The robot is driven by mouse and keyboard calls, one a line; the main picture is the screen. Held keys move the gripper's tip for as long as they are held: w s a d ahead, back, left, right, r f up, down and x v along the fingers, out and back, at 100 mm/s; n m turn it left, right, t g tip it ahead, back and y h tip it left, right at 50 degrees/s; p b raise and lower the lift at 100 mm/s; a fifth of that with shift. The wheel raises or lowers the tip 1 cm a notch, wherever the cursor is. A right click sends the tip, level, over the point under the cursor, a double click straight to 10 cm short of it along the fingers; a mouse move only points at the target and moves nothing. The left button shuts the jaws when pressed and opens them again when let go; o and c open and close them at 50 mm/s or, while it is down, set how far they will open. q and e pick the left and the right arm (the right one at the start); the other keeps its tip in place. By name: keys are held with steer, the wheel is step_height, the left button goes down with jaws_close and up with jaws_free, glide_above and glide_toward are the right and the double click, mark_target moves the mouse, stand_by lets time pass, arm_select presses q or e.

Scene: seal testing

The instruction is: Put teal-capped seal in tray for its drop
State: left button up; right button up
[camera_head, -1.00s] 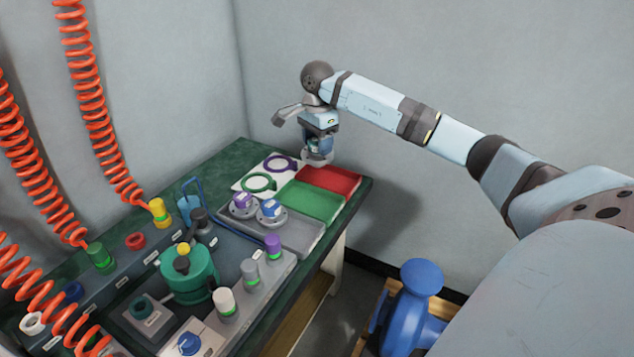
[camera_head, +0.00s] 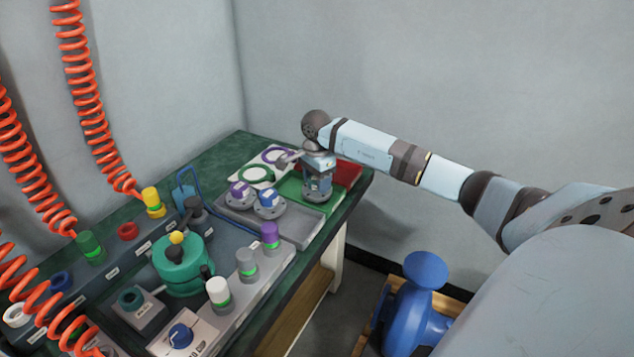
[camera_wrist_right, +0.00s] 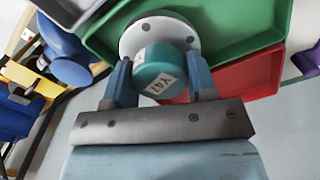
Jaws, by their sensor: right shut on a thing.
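My right gripper (camera_head: 318,192) is shut on the teal-capped seal and is over the green tray (camera_head: 292,187). In the right wrist view, the seal's teal cap (camera_wrist_right: 158,68) with a white label sits between the two fingers, above its round pale flange (camera_wrist_right: 133,38). The green tray (camera_wrist_right: 235,50) lies behind the seal there. In the head view the fingers hide most of the seal. I cannot tell whether its base touches the tray floor. My left gripper is not in view.
The red tray (camera_head: 347,171) adjoins the green tray on its far side. A grey tray (camera_head: 300,234) on the near side holds two seals with purple (camera_head: 240,190) and blue (camera_head: 267,197) caps. A white board (camera_head: 242,169) with purple and green rings lies behind. A blue pump (camera_head: 415,310) stands below right.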

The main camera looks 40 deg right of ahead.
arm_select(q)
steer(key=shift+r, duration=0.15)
arm_select(e)
steer(key=shift+r, duration=0.15)
steer(key=o, duration=1.2)
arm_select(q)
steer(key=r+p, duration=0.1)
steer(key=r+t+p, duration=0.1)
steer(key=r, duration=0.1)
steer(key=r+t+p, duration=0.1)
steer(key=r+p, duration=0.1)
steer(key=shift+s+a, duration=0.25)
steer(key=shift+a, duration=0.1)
arm_select(e)
step_height(320, 180, up, 12)
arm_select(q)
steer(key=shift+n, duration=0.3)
